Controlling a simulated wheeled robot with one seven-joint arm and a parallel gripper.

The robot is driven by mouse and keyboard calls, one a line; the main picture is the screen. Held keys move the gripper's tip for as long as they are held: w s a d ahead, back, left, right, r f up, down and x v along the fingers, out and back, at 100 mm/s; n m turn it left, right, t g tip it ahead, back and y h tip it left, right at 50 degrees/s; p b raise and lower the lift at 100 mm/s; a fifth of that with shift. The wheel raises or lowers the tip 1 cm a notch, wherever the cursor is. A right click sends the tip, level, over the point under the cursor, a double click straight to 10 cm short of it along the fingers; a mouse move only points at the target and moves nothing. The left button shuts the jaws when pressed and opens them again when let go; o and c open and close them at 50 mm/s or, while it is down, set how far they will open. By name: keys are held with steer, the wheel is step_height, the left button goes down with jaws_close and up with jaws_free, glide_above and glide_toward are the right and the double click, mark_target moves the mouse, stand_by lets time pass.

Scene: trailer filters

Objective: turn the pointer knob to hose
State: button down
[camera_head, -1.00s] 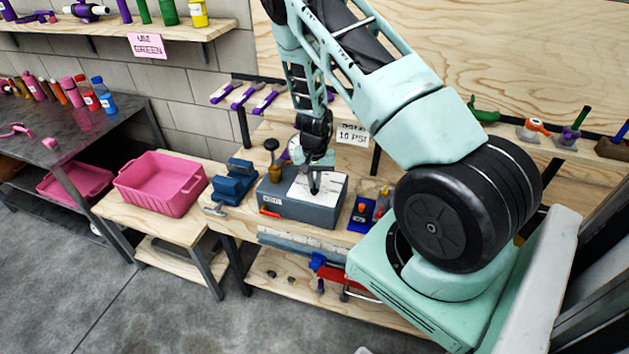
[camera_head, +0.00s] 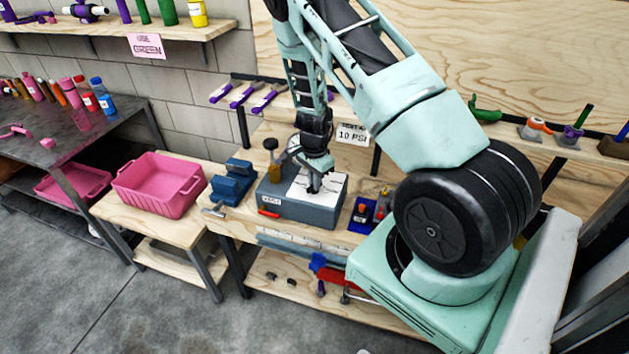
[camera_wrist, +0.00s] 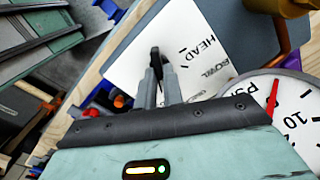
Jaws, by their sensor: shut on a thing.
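The grey box (camera_head: 318,215) with a white label plate (camera_head: 334,184) on top stands on the wooden bench. My gripper (camera_head: 315,188) points down over the plate. In the wrist view my gripper (camera_wrist: 159,85) is shut on the black pointer knob (camera_wrist: 155,56), most of which the fingers hide. The plate (camera_wrist: 128,62) there shows the words HEAD and BOWL beside tick marks. I cannot read HOSE anywhere, and I cannot tell exactly where the knob points. A round gauge (camera_wrist: 300,100) with a red needle stands next to the plate.
A brass-coloured fitting (camera_head: 273,170) with a dark top rises from the box's left part. A blue vise-like block (camera_head: 233,182) stands to the left, beside a pink bin (camera_head: 160,184). Small red and blue parts (camera_head: 364,211) lie close on the right. A 10 PSI sign (camera_head: 352,134) hangs behind.

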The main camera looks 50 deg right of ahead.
steer(key=shift+a+m, duration=0.1)
steer(key=shift+m, duration=0.8)
steer(key=c, duration=1.5)
jaws_free()
